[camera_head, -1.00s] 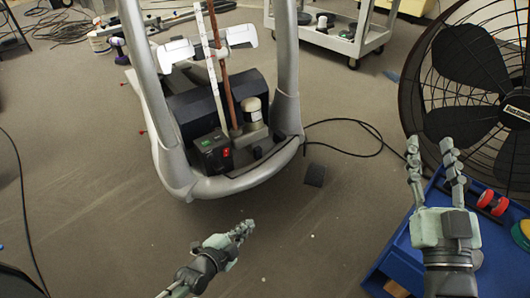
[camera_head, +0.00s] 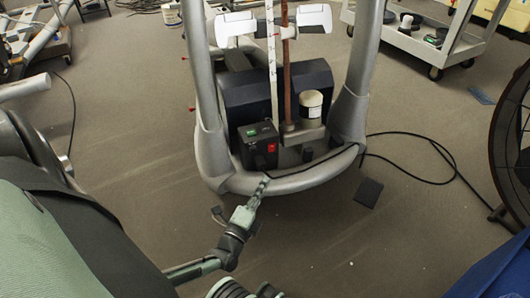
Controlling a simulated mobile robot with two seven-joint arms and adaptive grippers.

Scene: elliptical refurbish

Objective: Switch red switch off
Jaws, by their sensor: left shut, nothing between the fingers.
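The red switch (camera_head: 271,148) is a small red rocker on the front of a black box (camera_head: 256,152). The box sits low inside the grey frame of the elliptical machine. A green patch shows on top of the box, left of the red switch. The switch is too small to tell its position. My left gripper (camera_head: 262,184) is shut and empty. In the picture it is just below the box, against the frame's lower front rim (camera_head: 290,183); I cannot tell whether it touches. My right gripper is not in view.
Grey frame posts (camera_head: 352,95) rise on both sides of the box. A black cable (camera_head: 425,137) and a dark flat piece (camera_head: 368,192) lie on the floor to the right. A grey cart (camera_head: 415,45) stands behind, and a fan's edge shows at far right.

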